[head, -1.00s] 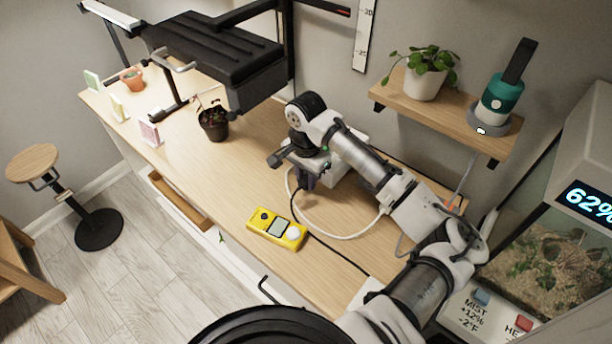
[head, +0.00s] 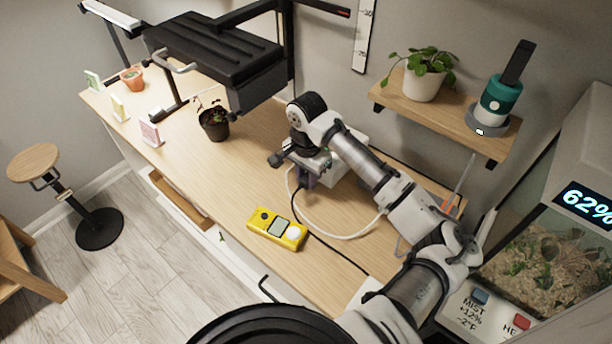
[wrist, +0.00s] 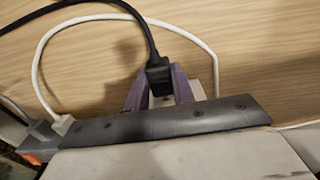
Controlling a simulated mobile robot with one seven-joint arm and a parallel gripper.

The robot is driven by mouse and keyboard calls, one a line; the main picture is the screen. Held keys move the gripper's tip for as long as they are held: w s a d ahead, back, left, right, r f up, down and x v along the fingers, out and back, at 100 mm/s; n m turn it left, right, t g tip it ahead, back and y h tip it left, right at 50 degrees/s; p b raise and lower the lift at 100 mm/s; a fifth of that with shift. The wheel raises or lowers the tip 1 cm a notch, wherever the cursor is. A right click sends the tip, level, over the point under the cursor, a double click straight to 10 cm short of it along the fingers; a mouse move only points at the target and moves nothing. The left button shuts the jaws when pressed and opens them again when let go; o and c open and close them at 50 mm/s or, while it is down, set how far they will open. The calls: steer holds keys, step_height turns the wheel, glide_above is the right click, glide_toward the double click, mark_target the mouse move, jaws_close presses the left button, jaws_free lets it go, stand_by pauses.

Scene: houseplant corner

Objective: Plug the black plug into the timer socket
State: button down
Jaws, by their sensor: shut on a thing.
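My gripper (wrist: 158,84) has purple fingers, shut on the black plug (wrist: 158,73), with the black cable (wrist: 150,42) rising from it. In the head view the gripper (head: 306,181) is low over the wooden bench beside a white box (head: 351,172), partly hidden by my arm. A pale block (wrist: 198,91) shows just behind the right finger in the wrist view. I cannot tell whether this is the timer socket. The plug's pins and any contact with a socket are hidden.
A white cable (wrist: 82,18) loops around the plug area. A yellow meter (head: 277,229) lies near the bench's front edge. A dark potted plant (head: 214,124) stands to the left. A shelf (head: 456,114) and a terrarium (head: 545,260) are on the right.

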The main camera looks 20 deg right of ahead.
steer(key=shift+w+d, duration=0.3)
steer(key=shift+d, duration=0.15)
steer(key=c, duration=1.1)
jaws_free()
step_height(320, 180, up, 14)
steer(key=b, duration=0.1)
steer(key=shift+f, duration=0.1)
